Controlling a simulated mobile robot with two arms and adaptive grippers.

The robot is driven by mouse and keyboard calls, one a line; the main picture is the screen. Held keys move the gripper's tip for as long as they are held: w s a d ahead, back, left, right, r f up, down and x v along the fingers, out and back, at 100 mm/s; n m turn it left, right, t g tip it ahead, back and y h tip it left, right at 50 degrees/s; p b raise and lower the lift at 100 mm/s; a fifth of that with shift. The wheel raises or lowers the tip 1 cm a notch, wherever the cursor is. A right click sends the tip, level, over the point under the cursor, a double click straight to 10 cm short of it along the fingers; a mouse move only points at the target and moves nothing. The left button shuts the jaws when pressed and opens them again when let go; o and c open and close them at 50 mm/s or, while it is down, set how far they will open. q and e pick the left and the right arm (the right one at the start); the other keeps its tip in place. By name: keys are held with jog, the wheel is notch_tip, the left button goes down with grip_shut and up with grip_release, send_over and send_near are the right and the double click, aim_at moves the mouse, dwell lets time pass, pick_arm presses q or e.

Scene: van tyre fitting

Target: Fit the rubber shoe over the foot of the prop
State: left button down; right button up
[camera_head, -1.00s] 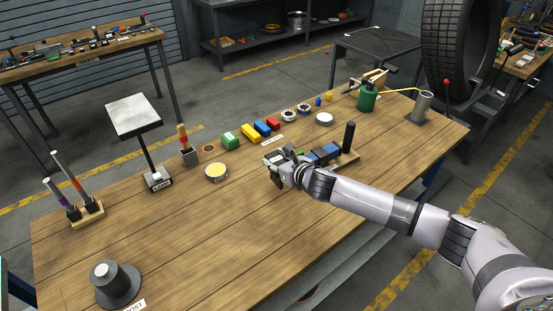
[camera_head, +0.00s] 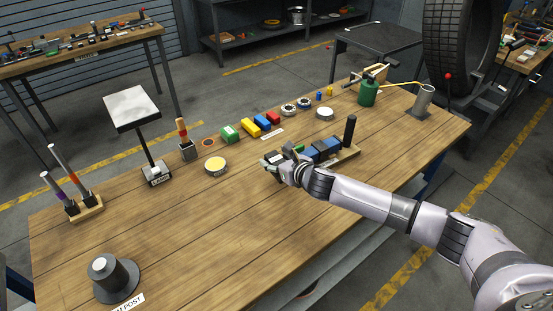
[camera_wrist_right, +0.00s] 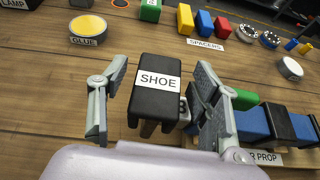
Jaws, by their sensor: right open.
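The rubber shoe (camera_wrist_right: 156,95) is a black block with a white SHOE label. In the right wrist view it stands between the two fingers of my right gripper (camera_wrist_right: 155,82), which are spread with gaps on both sides. In the head view my right gripper (camera_head: 273,163) is low over the middle of the table, and the shoe cannot be made out clearly behind it. The prop (camera_head: 323,149), with blue and black sections, lies just right of the gripper. It also shows in the wrist view (camera_wrist_right: 255,123), partly hidden by the right finger. My left gripper is out of view.
A glue tin (camera_head: 215,167), a green block (camera_head: 229,134), coloured spacers (camera_head: 261,123) and a green oil can (camera_head: 368,92) stand behind. A black upright post (camera_head: 349,130) rises beside the prop. The front middle of the table (camera_head: 215,230) is clear.

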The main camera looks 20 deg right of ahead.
jog(key=v, duration=1.2)
dwell(0.6)
